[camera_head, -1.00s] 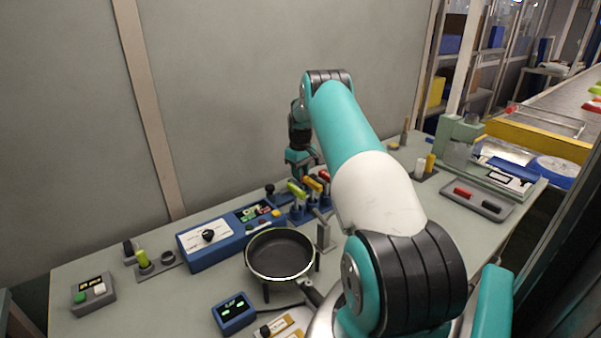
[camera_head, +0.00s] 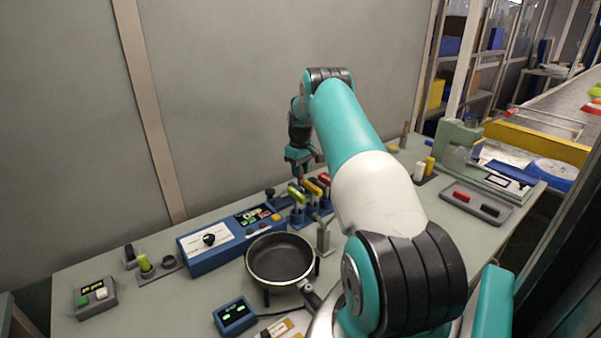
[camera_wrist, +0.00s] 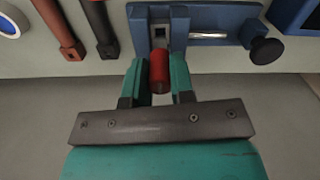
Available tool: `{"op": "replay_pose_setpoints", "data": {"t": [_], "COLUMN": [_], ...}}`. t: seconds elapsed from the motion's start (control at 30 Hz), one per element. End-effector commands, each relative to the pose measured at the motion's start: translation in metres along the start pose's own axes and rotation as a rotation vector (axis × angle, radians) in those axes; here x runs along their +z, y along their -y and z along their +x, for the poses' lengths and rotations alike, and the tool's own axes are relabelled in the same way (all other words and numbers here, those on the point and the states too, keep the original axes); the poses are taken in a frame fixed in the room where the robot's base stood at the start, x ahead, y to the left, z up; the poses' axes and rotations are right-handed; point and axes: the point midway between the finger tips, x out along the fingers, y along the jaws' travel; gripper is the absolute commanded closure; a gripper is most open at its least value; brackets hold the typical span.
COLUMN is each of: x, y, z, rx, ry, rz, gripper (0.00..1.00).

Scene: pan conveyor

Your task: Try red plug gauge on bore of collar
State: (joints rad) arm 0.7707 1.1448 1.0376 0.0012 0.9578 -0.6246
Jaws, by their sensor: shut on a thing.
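In the wrist view my gripper (camera_wrist: 160,88) is shut on the red plug gauge (camera_wrist: 159,70), a short red cylinder between the two teal fingers. Just beyond its end is a blue fixture (camera_wrist: 200,28) with a silver rod and a black knob. A small grey piece with a dark opening (camera_wrist: 160,33) sits in the fixture; I cannot tell for sure that it is the collar. The red end overlaps its lower edge in the picture; whether it touches or enters is unclear. In the head view my gripper (camera_head: 303,158) is over the back of the bench, its held part hidden.
Upright tools with yellow-green, yellow and red handles (camera_head: 312,187) stand close beside my gripper. A blue control box (camera_head: 208,240) and a black pan (camera_head: 280,260) are nearer. A grey tray (camera_head: 477,207) holds red and black pieces. Brown and black handles (camera_wrist: 68,38) lie left in the wrist view.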

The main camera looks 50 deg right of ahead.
Motion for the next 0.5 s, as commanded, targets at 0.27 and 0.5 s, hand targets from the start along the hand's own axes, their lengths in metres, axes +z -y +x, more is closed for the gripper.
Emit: {"op": "replay_pose_setpoints", "data": {"t": [0.27,0.5], "x": [0.000,0.000], "y": [0.000,0.000], "z": [-0.020,-0.035], "rx": [0.000,0.000], "ry": [0.000,0.000], "rz": [0.000,0.000], "gripper": [0.96,0.96]}}
